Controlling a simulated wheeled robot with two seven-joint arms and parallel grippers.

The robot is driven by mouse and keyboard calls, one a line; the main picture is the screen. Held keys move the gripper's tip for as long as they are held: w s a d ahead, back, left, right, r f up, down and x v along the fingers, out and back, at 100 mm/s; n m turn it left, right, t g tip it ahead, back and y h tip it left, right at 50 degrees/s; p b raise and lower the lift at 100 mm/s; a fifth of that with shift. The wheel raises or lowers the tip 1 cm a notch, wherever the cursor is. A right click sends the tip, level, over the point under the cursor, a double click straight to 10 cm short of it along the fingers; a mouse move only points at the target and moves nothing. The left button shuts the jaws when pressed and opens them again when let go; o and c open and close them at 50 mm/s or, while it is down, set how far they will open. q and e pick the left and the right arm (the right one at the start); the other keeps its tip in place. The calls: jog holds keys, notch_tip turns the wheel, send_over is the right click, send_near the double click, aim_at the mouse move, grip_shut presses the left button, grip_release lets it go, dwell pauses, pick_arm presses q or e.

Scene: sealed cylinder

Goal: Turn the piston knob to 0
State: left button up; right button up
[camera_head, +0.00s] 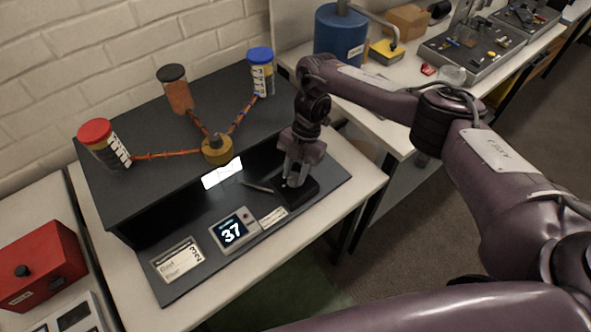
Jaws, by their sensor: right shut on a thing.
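A dark apparatus (130,190) stands on the white bench, with a raised top and a lower front shelf. A small digital display (235,231) on the shelf reads 37. My right gripper (291,183) points down at the right end of the shelf, shut on a small part at a black block (297,193). The fingers hide most of that part, which appears to be the piston knob. A thin dark rod (257,187) sticks out to the left of the fingers. My left gripper is not in view.
Red-, black- and blue-capped canisters (104,143) on the raised top join a yellow hub (216,149) by coloured tubes. A paper card (177,261) lies left of the display. A red box (40,265) stands at the left; a blue drum (338,35) stands behind.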

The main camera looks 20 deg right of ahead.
dwell(0.3)
jog(key=o, duration=1)
jog(key=shift+c, duration=0.2)
jog(key=v, duration=0.7)
jog(key=shift+r, duration=0.35)
jog(key=shift+w, duration=0.1)
